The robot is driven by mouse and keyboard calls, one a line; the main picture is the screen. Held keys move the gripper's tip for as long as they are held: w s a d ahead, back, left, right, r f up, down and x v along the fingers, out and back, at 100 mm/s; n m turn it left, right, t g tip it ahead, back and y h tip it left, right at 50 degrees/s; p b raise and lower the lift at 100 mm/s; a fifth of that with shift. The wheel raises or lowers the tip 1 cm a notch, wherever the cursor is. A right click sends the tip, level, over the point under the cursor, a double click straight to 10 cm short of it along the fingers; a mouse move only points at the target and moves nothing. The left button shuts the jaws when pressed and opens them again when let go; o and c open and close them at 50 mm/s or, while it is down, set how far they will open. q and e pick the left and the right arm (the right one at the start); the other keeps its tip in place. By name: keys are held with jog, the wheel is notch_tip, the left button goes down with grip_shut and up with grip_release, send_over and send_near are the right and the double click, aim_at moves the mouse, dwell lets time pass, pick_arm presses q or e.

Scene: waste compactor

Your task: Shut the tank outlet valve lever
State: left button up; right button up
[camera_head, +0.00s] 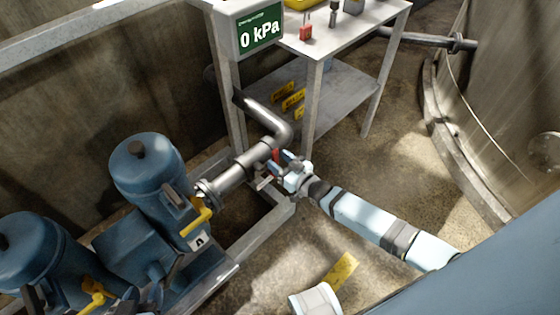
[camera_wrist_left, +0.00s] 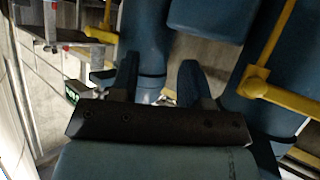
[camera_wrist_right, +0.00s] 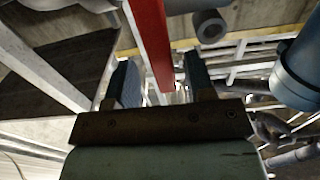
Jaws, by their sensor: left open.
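A red lever (camera_head: 276,155) shows on the grey pipe in the middle of the head view, partly hidden by my right gripper (camera_head: 274,169). In the right wrist view the red lever (camera_wrist_right: 150,40) is a long red bar running down between the two fingers of my right gripper (camera_wrist_right: 159,66). These fingers stand apart, with a gap beside the bar; contact cannot be told. No label identifies the lever as the tank outlet valve.
A steel table (camera_head: 345,35) with a gauge reading 0 kPa (camera_head: 259,32) stands behind the pipe (camera_head: 265,120). A large tank (camera_head: 500,90) is at right. Floor (camera_head: 380,180) between is clear.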

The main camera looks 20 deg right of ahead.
pick_arm(q)
jog(key=shift+s+a+r+p, duration=0.1)
jog(key=shift+a+p, duration=0.1)
jog(key=shift+p, duration=0.85)
pick_arm(e)
jog(key=v, duration=1.3)
jog(key=shift+s, duration=0.4)
